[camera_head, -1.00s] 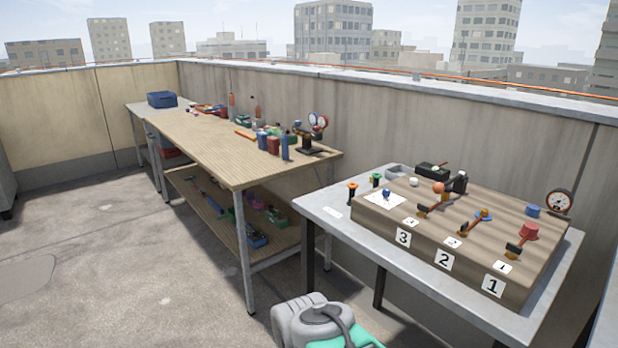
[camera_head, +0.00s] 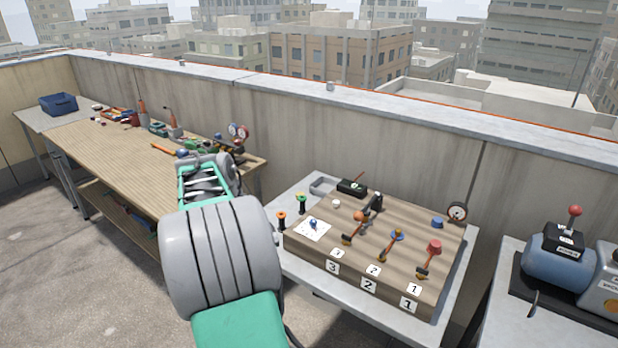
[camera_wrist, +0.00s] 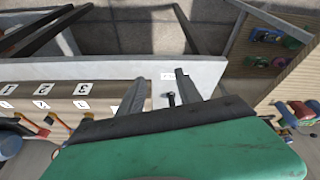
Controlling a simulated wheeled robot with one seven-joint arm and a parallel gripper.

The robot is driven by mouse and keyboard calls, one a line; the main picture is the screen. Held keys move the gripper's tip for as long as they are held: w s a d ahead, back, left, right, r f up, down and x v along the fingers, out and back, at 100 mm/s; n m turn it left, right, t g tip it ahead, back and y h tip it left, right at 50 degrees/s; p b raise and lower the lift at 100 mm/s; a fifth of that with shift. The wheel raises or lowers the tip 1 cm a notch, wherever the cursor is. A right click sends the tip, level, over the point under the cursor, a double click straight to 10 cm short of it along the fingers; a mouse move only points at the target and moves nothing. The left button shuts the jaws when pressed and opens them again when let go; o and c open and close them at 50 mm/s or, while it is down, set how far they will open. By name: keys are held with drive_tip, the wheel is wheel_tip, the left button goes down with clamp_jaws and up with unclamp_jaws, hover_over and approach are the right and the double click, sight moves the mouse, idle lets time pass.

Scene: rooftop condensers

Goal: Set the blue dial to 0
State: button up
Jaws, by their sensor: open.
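The blue dial (camera_head: 313,223) is a small blue knob on a white card at the left end of the wooden panel (camera_head: 385,295). Marks on the card are too small to read. My gripper shows in the wrist view (camera_wrist: 160,92) with its two grey fingers apart and nothing between them. It is above the grey table's edge (camera_wrist: 205,70), beside the panel, apart from the dial. In the head view my arm stands left of the panel, and the fingertips cannot be made out. The dial cannot be made out in the wrist view.
The panel also carries levers numbered 3 (camera_head: 353,232), 2 (camera_head: 390,247) and 1 (camera_head: 428,261), a red knob (camera_head: 434,246) and a blue knob (camera_head: 437,222). Orange-topped (camera_head: 281,220) and green-topped (camera_head: 301,202) posts stand near the dial. A gauge (camera_head: 457,212) is at right.

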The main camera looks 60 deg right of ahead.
sight(313, 220)
drive_tip(key=s+d+r+m+g+p, duration=0.1)
drive_tip(key=s+d+r+m+p, duration=0.15)
drive_tip(key=s+d, duration=0.35)
drive_tip(key=s+d+r+m+g+p, duration=0.1)
drive_tip(key=s+d+r+m+p, duration=0.15)
drive_tip(key=d, duration=0.45)
drive_tip(key=shift+m, duration=0.5)
drive_tip(key=x, duration=0.8)
drive_tip(key=shift+s+d+r, duration=0.2)
drive_tip(key=shift+d, duration=0.1)
drive_tip(key=shift+f, duration=0.2)
drive_tip(key=shift+c, duration=0.3)
clamp_jaws()
